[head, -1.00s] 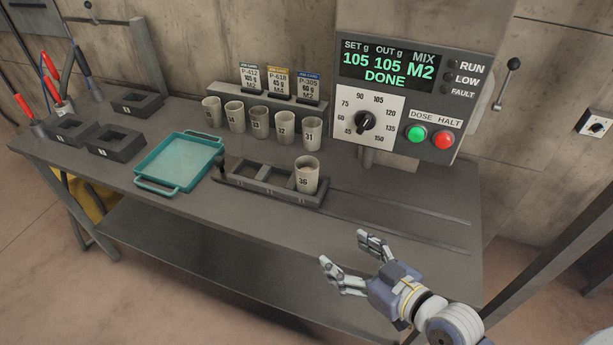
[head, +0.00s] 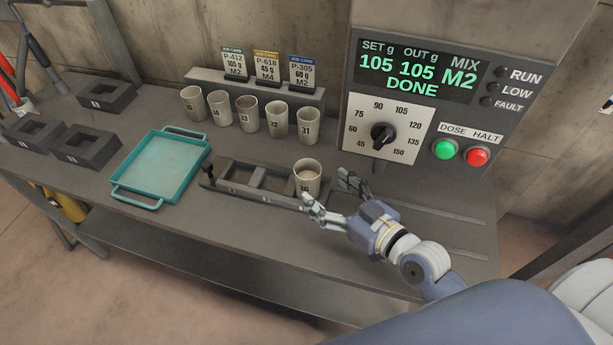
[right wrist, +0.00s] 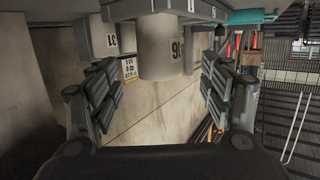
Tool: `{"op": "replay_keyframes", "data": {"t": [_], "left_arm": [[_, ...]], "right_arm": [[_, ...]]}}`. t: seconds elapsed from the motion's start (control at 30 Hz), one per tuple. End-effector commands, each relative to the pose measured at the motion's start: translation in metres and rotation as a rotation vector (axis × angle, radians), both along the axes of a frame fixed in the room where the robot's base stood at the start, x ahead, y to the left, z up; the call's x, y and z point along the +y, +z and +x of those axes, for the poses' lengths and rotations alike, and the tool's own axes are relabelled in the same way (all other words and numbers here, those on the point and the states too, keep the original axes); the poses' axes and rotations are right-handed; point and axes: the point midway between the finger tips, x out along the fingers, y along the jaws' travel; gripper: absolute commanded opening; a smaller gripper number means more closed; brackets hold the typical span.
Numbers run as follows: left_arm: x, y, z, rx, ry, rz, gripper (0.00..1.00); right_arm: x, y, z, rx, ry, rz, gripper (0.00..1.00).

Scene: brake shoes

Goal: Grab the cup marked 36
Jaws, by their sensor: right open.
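The cup marked 36 (head: 308,176) is pale and stands upright in the right end of a dark slotted rack (head: 236,190) on the bench. Its rim and inside show in the head view; fingers slightly cover its lower right side. My right gripper (head: 328,192) is open just to the right of this cup, one finger on the near side and one beyond it. In the right wrist view, the cup (right wrist: 162,48) appears upside down, ahead of and between the spread fingers (right wrist: 160,92). Nothing is gripped. My left gripper is out of view.
A row of similar cups, including 31 (head: 307,127), stands behind the rack beneath job cards (head: 268,68). A teal tray (head: 152,200) lies left of the rack. The dosing machine (head: 425,95) reads DONE at the back right. Dark square holders (head: 88,146) sit at left.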

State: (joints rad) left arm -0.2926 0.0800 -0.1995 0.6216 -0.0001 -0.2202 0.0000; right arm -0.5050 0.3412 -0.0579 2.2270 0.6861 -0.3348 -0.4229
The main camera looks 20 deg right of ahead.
Motion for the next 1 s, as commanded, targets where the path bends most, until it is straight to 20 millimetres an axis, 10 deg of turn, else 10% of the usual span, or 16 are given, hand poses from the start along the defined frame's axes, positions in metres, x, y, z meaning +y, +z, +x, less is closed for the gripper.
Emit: {"op": "replay_keyframes", "data": {"t": [0.2, 0.6, 0.93, 1.0], "left_arm": [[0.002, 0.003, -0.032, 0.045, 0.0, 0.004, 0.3], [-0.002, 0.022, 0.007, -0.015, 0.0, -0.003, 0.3], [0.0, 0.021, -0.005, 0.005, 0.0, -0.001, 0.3], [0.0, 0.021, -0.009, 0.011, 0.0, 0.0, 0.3]], "right_arm": [[0.008, -0.004, 0.02, 0.0, 0.0, 0.0, 0.73], [0.024, -0.011, 0.063, 0.001, -0.001, 0.0, 0.73], [0.027, -0.014, 0.069, 0.001, 0.0, -0.002, 0.73], [0.026, -0.014, 0.069, 0.001, -0.001, -0.002, 0.57]]}}
